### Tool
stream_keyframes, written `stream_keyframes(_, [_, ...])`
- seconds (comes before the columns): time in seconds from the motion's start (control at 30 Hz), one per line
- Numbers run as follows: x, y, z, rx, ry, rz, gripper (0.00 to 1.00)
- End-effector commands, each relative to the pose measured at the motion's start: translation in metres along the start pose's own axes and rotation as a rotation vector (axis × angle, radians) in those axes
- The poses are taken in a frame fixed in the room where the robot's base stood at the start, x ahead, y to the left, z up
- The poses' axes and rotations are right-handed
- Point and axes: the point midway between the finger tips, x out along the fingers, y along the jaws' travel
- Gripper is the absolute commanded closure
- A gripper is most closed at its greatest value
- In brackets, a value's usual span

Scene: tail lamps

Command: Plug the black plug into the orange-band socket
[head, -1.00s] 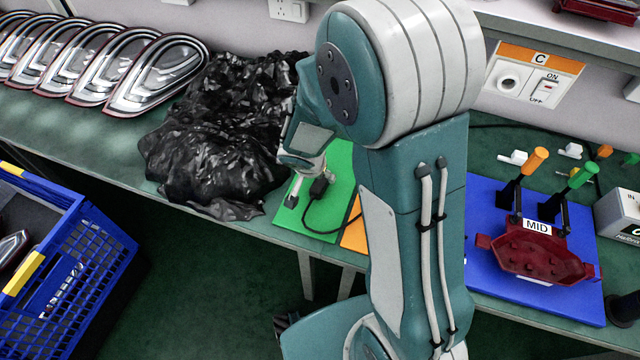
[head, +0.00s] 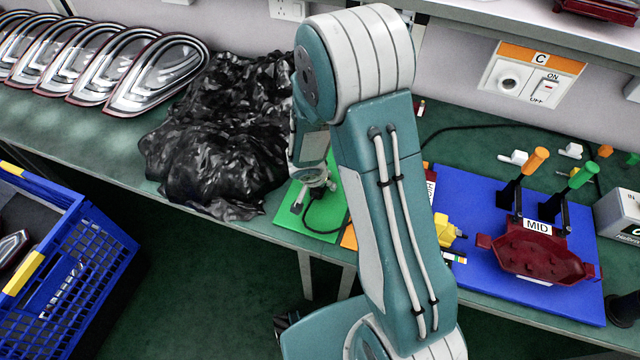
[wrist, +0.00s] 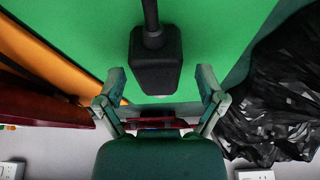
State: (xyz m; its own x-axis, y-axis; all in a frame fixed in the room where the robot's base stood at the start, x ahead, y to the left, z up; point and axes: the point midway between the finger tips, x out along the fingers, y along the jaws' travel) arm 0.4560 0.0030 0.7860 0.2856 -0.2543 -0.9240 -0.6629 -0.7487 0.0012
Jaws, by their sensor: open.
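The black plug (wrist: 155,62) lies on the green mat (wrist: 215,30), with its cable running away towards the top of the wrist view. My gripper (wrist: 161,78) is open, with one finger on each side of the plug's near end. A gap shows on both sides, so the plug is not clasped. In the head view my gripper (head: 316,178) is low over the green mat (head: 335,222) and mostly covers the plug; the black cable (head: 306,222) shows below it. The orange-band socket (head: 508,82), marked C, is on the back wall at right, beside an ON/OFF switch.
A crumpled black bag (head: 215,140) lies just left of the mat. A blue board (head: 490,215) with a red MID fixture (head: 540,252) and upright clamps is at right. Lamp housings (head: 150,75) line the back left. A blue crate (head: 85,265) stands at front left.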

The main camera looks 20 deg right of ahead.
Motion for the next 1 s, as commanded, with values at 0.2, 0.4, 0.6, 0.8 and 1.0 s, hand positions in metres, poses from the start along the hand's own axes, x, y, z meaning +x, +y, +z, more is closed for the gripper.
stream_keyframes(0.2, [0.0,0.0,0.0,0.0,0.0,0.0,0.87])
stream_keyframes(0.4, [0.0,0.0,0.0,-0.001,0.0,0.0,1.0])
stream_keyframes(0.6, [-0.001,0.0,-0.001,-0.001,0.0,0.0,1.0])
stream_keyframes(0.8, [-0.015,-0.001,-0.007,0.002,0.003,-0.002,1.0])
stream_keyframes(1.0, [-0.043,-0.001,-0.019,0.003,0.004,-0.003,1.0])
